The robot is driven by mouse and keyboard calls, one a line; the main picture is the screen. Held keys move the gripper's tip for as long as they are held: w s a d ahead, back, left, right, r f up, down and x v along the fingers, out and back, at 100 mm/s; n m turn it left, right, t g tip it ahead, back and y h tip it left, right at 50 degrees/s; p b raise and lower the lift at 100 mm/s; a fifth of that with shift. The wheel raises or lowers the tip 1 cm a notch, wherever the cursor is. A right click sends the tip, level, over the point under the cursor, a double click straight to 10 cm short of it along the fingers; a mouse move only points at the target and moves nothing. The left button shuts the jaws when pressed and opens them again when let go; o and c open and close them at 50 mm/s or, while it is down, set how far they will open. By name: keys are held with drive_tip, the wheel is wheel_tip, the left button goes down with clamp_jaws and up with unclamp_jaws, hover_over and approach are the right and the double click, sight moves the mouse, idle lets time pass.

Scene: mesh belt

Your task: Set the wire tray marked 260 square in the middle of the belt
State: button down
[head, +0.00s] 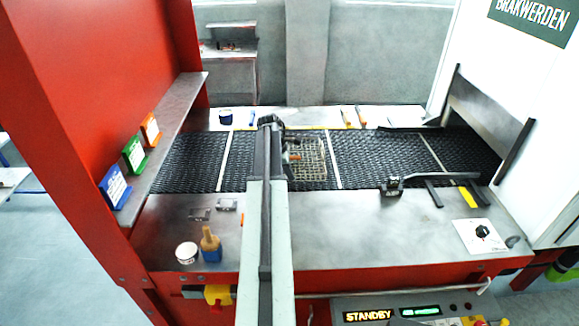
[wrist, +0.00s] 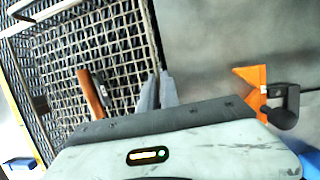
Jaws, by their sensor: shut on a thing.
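The wire tray (head: 312,160) is a pale mesh basket on the black mesh belt (head: 375,155), between two white cross lines and close to the right one. In the wrist view the tray (wrist: 110,40) fills the upper left. Its number cannot be read. An orange-handled piece (wrist: 92,92) shows at the tray; it is also a small orange spot in the head view (head: 294,156). My gripper (wrist: 157,88) is shut on the tray's near-side rim. In the head view my arm hides part of the tray's left side and most of the gripper.
A lever-like bar (head: 430,177) reaches over the belt's near edge at the right. A white pot (head: 187,252) and a brush (head: 210,245) stand on the front ledge. The belt left of my arm is clear.

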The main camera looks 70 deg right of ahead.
drive_tip(key=w+d, duration=0.1)
drive_tip(key=d, duration=0.2)
drive_tip(key=w+d, duration=0.1)
drive_tip(key=d, duration=0.2)
drive_tip(key=w+d+f, duration=0.1)
drive_tip(key=d, duration=0.2)
drive_tip(key=shift+w+d+b, duration=0.1)
drive_tip(key=shift+w+b, duration=0.1)
drive_tip(key=shift+b, duration=0.2)
wheel_tip(320, 180, down, 4)
drive_tip(key=b, duration=0.3)
drive_tip(key=shift+d+r+b, duration=0.1)
drive_tip(key=shift+b, duration=0.3)
drive_tip(key=shift+r, duration=0.2)
drive_tip(key=shift+f, duration=0.15)
drive_tip(key=c, duration=1.6)
unclamp_jaws()
drive_tip(key=p+v, duration=1.2)
drive_tip(key=shift+r, duration=0.25)
